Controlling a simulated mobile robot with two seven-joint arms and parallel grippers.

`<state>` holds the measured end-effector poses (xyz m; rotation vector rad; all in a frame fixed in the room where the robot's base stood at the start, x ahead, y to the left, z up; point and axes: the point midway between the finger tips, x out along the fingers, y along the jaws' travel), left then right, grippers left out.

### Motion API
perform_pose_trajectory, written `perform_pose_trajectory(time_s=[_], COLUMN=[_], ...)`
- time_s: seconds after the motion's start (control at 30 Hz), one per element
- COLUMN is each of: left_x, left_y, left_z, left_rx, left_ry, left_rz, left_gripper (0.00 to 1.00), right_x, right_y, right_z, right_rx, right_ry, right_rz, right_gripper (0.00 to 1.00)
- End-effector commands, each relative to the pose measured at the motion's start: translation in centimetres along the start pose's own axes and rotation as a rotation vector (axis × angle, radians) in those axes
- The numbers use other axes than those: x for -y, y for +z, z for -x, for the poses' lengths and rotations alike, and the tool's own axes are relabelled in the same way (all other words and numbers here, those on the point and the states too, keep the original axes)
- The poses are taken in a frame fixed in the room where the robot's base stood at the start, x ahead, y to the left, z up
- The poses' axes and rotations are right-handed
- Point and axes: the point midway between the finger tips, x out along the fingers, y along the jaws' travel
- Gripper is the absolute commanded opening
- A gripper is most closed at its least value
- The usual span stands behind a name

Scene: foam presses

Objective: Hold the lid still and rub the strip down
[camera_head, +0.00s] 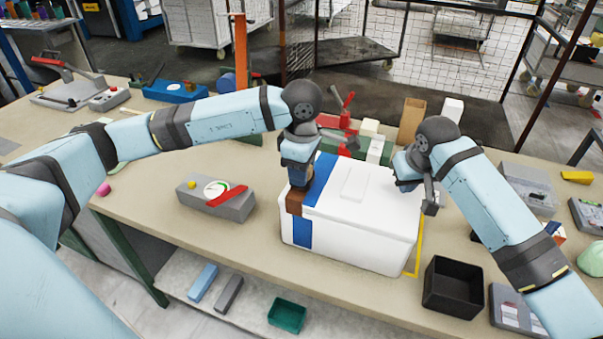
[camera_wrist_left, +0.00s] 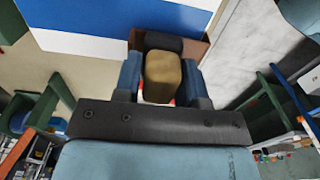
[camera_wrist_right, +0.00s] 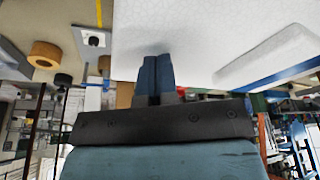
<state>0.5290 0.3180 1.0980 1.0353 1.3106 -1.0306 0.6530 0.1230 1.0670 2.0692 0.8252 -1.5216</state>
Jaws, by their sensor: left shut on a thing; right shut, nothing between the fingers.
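A white box (camera_head: 345,247) with a white lid (camera_head: 375,213) stands on the bench. A blue strip (camera_head: 323,178) runs across the left part of the lid and shows down the front face. My left gripper (camera_head: 293,178) is shut on the tan handle (camera_wrist_left: 160,77) of a rubbing tool. Its brown block (camera_head: 294,203) is at the lid's left front edge, over or beside the strip; contact is unclear. My right gripper (camera_head: 405,183) is shut and empty at the lid's right end. In the right wrist view its closed fingertips (camera_wrist_right: 156,62) meet or nearly meet the lid.
A grey fixture with a red handle (camera_head: 228,196) sits left of the box. A black open bin (camera_head: 453,287) stands to the right, near the front edge. Red-handled clamps (camera_head: 340,128) and small boxes stand behind.

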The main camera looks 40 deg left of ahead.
Motion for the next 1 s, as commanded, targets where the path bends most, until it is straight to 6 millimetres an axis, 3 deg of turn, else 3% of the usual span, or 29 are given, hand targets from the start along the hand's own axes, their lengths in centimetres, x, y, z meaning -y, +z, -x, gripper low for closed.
perform_pose_trajectory(time_s=[0.37, 1.0], left_x=[0.6, 7.7], left_y=[0.0, 0.0], left_z=[0.2, 2.0], left_rx=[0.001, 0.000], left_ry=[0.000, -0.001], left_rz=[-0.001, -0.001], left_gripper=[0.19, 0.19], right_x=[-0.1, -0.1], right_y=[0.2, 0.2], right_z=[-0.4, -0.4], right_rx=[0.007, 0.007], right_ry=[0.001, 0.001], right_rz=[-0.002, -0.002], right_gripper=[0.00, 0.00])
